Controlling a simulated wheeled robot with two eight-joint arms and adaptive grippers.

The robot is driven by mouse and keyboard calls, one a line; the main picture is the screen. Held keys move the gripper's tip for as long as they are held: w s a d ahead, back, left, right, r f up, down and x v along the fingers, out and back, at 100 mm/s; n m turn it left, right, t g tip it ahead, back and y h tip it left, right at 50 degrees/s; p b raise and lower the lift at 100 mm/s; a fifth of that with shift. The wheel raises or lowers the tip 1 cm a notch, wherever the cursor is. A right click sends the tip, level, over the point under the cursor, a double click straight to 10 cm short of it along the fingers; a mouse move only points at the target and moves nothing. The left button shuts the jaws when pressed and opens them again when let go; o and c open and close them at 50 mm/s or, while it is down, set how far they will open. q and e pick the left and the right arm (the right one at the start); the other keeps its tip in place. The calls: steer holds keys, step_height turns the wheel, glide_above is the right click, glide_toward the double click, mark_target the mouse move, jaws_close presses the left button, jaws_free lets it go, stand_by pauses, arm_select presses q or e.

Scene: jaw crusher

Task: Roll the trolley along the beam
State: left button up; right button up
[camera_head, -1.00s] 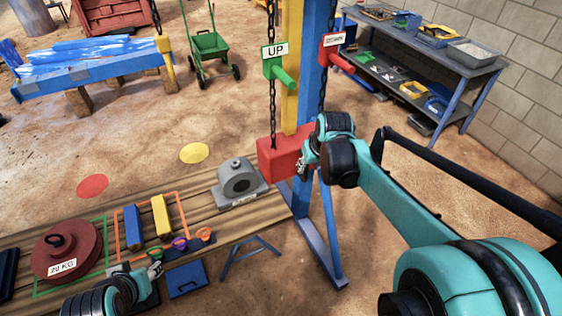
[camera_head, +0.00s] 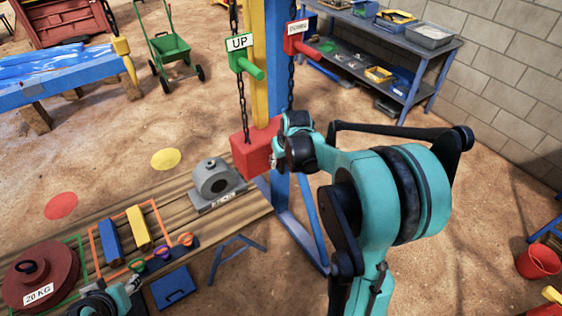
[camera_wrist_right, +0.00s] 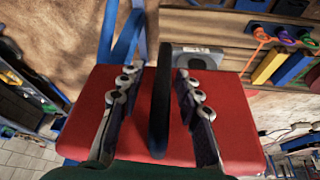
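A red block (camera_head: 252,152) hangs at the lower end of a dark chain (camera_head: 242,100), beside the yellow and blue posts. I cannot make out the trolley or the beam; the chains run out of the top of the head view. My right gripper (camera_head: 277,152) is at the right side of the red block. In the right wrist view, its fingers (camera_wrist_right: 157,100) stand apart over the block's red face (camera_wrist_right: 225,125). A dark bar (camera_wrist_right: 160,95) lies between them, with gaps on both sides. My left gripper (camera_head: 132,285) is low at the left; its fingers are too small to read.
A green UP handle (camera_head: 247,68) and a red handle (camera_head: 305,45) hang on the chains. A grey bearing housing (camera_head: 215,182) and a 20 KG weight (camera_head: 40,275) sit on the wooden bench. A shelf table (camera_head: 400,45) stands at back right. A red bucket (camera_head: 537,262) is at right.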

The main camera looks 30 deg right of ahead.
jaws_close()
steer(key=shift+a, duration=0.1)
stand_by(0.3)
